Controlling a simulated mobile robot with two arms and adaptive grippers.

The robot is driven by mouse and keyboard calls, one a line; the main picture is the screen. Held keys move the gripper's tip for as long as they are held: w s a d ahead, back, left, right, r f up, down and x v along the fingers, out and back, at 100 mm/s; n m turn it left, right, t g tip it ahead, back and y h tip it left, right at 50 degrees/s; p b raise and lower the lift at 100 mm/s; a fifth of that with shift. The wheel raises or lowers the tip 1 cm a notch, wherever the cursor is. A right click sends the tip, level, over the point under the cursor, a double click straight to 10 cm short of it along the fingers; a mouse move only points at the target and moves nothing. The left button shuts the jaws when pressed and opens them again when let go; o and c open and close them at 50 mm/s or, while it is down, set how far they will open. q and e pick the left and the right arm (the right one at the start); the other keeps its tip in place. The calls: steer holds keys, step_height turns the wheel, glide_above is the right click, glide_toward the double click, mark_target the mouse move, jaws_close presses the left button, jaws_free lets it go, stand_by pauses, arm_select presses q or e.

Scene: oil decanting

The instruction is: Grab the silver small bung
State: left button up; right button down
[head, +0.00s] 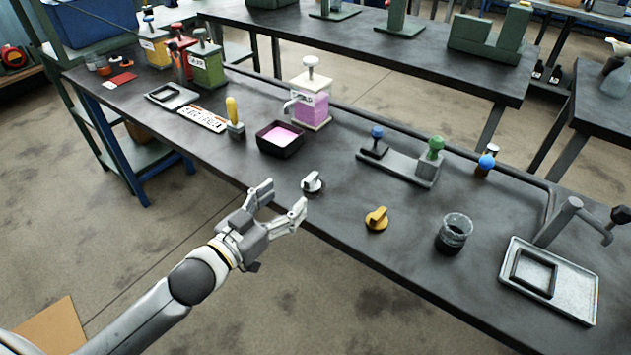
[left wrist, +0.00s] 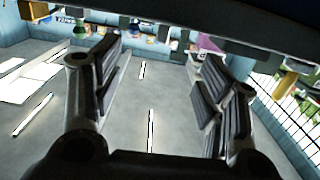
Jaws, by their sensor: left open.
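The silver small bung (head: 312,182) stands on the dark workbench (head: 335,215) near its front edge in the head view. It has a pale silver grip on a dark base. My left gripper (head: 284,199) is open and empty, at the bench's front edge, just left of and nearer than the bung. Its fingers point toward the bung but do not enclose it. In the left wrist view the two fingers (left wrist: 160,95) are spread with nothing between them; I cannot make out the bung there. My right gripper is not in view.
A yellow bung (head: 377,219) and a glass jar (head: 454,233) stand to the right. A black tray of pink liquid (head: 280,139) and a pink-filled decanter (head: 310,97) stand behind. A grey tray (head: 582,300) is far right. The bench around the bung is clear.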

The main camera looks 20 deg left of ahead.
mark_target(311, 176)
arm_select(q)
steer(key=x, duration=0.4)
steer(key=shift+p+x, duration=0.45)
steer(key=shift+x, duration=2.3)
steer(key=shift+w+f, duration=0.25)
steer(key=shift+w, duration=0.2)
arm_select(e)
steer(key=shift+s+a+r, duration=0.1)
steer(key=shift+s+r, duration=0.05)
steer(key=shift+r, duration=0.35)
arm_select(q)
steer(key=c, duration=1.1)
steer(key=shift+c, duration=0.2)
steer(key=shift+r, duration=0.15)
